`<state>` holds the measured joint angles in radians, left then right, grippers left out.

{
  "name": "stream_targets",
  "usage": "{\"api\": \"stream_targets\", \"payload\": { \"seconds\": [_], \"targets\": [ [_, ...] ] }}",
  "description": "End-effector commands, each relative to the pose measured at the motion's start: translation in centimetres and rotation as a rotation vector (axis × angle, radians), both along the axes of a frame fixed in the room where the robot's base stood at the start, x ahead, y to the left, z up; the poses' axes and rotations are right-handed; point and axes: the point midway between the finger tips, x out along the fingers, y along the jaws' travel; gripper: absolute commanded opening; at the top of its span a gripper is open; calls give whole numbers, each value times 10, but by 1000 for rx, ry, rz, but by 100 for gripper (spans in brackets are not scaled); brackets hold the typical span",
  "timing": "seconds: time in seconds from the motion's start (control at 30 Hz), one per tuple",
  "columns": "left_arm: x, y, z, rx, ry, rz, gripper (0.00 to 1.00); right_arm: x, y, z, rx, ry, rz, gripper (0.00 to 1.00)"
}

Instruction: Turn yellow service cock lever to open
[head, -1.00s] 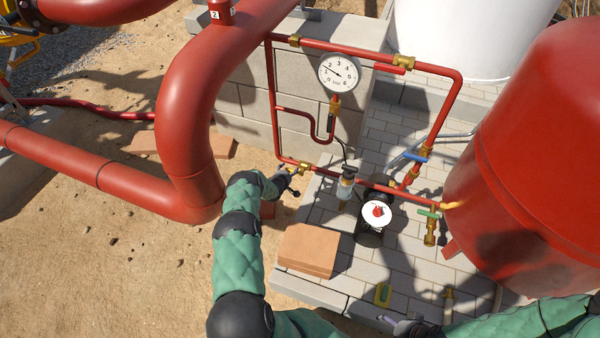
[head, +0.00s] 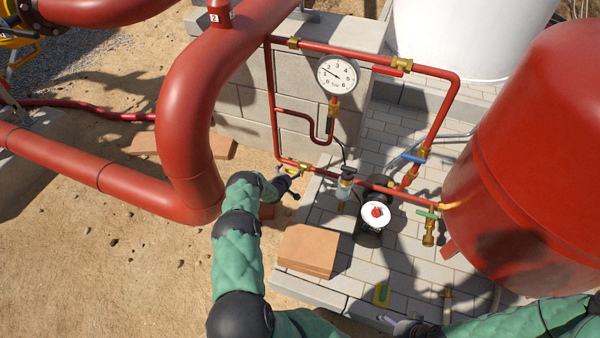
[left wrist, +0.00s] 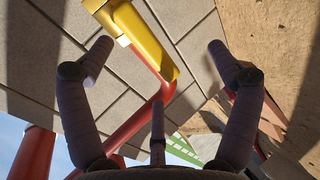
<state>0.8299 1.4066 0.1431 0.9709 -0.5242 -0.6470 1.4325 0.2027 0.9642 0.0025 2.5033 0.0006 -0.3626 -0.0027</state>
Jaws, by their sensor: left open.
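The yellow lever (left wrist: 145,45) shows large in the left wrist view, beside a red pipe and between the spread fingers of my left gripper (left wrist: 157,48). The fingers stand apart from it on both sides, and the gripper is open and empty. In the head view my left gripper (head: 288,182) is just below the brass fitting (head: 303,166) at the lower left corner of the red pipe loop; the lever there is small and mostly hidden by the hand. My right gripper (head: 398,324) is at the bottom edge, partly cut off, and its fingers are unclear.
A thick red pipe (head: 185,110) rises close left of my left arm. A red tank (head: 530,160) fills the right. Terracotta slabs (head: 307,249) lie on the paving, and a black device with white top (head: 375,216) stands nearby.

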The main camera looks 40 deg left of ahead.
Motion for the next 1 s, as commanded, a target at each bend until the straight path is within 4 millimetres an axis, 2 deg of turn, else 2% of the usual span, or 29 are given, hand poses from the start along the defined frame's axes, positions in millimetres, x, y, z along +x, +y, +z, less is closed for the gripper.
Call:
{"api": "stream_targets", "payload": {
  "seconds": [0.03, 0.1, 0.5, 1.0],
  "targets": [
    [-5, -1, 9, 0, 0, 1, 89, 0, 0, 10, 0, 0, 0, 90],
    [-10, -3, 13, 0, 0, 1, 89, 0, 0, 17, 0, -1, 0, 90],
    [-43, -15, 30, 1, -2, 1, 89, 0, 0, 47, 0, 0, 0, 90],
    [-49, -17, 31, 1, -2, 1, 89, 0, 0, 49, 0, 0, 0, 90]
  ]
}}
